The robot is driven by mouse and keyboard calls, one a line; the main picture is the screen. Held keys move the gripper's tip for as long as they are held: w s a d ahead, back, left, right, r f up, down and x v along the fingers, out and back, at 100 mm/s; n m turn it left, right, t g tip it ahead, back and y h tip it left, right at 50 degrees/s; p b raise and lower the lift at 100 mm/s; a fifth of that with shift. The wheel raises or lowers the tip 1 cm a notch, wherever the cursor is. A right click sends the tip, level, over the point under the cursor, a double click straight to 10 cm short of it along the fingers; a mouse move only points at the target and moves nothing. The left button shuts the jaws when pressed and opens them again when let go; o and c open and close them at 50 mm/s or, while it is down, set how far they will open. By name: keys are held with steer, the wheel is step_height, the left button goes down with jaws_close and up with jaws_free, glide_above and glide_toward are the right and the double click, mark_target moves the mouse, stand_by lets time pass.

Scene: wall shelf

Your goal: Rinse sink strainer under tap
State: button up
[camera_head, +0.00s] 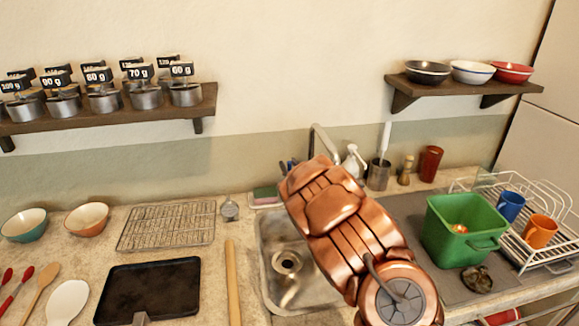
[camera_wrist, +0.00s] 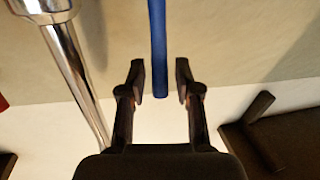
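My gripper (camera_wrist: 160,78) is open, with its two dark fingers apart. In the head view it is mostly hidden behind my copper arm, near the back of the sink (camera_head: 264,285). A blue rod (camera_wrist: 158,45) shows between the fingers in the wrist view, with a gap on each side; what it belongs to is hidden. The chrome tap (camera_head: 318,130) stands at the sink's back edge, and its shiny pipe (camera_wrist: 70,65) shows beside the fingers in the wrist view. The drain (camera_head: 287,262) is visible in the basin. I cannot identify the strainer with certainty.
A green bin (camera_head: 462,236) stands right of the sink, with a dark clump (camera_head: 477,279) in front. A dish rack (camera_head: 555,255) is at far right. A rolling pin (camera_head: 233,280), black tray (camera_head: 150,288) and wire rack (camera_head: 168,226) lie left.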

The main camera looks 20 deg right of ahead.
jaws_close()
steer(key=shift+s+f+b, duration=0.1)
steer(key=shift+f+b, duration=0.15)
steer(key=shift+b, duration=0.5)
steer(key=t+b, duration=0.1)
steer(key=b, duration=0.1)
steer(key=s+b, duration=0.1)
steer(key=b, duration=0.1)
steer(key=shift+s+a+f+t+b, duration=0.15)
steer(key=shift+f+t+b, duration=0.05)
steer(key=shift+t+b, duration=0.2)
steer(key=shift+s+r+b, duration=0.1)
steer(key=shift+s+b, duration=0.05)
steer(key=shift+b, duration=0.25)
steer(key=shift+r+n, duration=0.1)
steer(key=shift+n, duration=0.2)
steer(key=shift+o, duration=0.9)
jaws_free()
